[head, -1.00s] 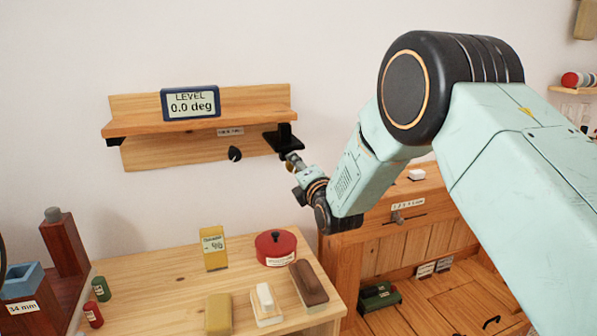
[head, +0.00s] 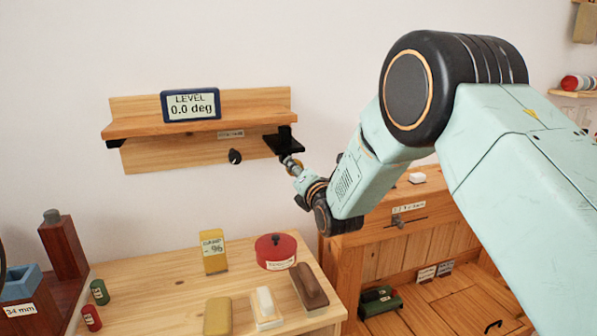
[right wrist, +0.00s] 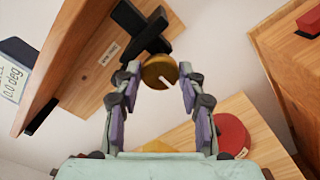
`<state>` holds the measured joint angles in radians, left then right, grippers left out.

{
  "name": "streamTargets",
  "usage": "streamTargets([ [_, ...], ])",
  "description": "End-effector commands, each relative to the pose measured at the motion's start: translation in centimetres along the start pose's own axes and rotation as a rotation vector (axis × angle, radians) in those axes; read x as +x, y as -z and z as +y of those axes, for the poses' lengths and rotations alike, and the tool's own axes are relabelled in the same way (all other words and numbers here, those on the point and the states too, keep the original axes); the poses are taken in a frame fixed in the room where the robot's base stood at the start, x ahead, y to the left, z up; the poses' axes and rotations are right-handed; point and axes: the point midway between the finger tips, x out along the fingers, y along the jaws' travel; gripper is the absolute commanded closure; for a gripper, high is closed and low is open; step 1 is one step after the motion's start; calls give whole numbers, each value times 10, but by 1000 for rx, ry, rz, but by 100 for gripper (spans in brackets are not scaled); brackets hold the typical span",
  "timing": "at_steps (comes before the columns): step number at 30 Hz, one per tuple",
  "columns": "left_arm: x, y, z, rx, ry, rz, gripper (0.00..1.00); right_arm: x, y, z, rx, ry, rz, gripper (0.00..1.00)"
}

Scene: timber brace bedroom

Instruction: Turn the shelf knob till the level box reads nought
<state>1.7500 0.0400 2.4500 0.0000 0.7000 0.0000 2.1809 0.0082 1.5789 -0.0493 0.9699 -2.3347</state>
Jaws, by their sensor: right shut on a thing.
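The level box (head: 191,105) stands on the wooden shelf (head: 240,103) and reads 0.0 deg in the head view. A brass knob with a slot (right wrist: 157,71) sits below the black bracket (head: 284,142) at the shelf's right end. My right gripper (head: 293,165) is at that knob, and in the right wrist view its fingertips (right wrist: 160,78) are shut on the knob's sides. The fingers partly hide the knob in the head view. My left gripper is not in view.
Below the shelf is a wooden table with a red round pot (head: 276,252), a yellow display block (head: 214,251), and several blocks and brushes. A wooden cabinet (head: 400,245) stands to the right. The wall between shelf and table is clear.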

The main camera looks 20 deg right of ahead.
Motion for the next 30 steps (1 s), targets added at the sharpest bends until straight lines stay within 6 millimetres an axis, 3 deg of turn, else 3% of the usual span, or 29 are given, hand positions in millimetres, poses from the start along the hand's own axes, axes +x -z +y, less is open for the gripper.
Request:
streamTargets([
  [5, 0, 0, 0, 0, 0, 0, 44, 0, 1, -1, 0, 2, 3, 91],
  [6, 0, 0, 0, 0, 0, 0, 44, 0, 1, -1, 1, 2, 3, 56],
  [13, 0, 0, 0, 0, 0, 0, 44, 0, 1, 0, 1, 1, 2, 37],
  [23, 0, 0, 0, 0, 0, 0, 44, -1, 0, 0, 2, 1, 1, 36],
  [30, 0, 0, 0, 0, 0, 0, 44, -23, 0, 0, 2, 2, 2, 36],
])
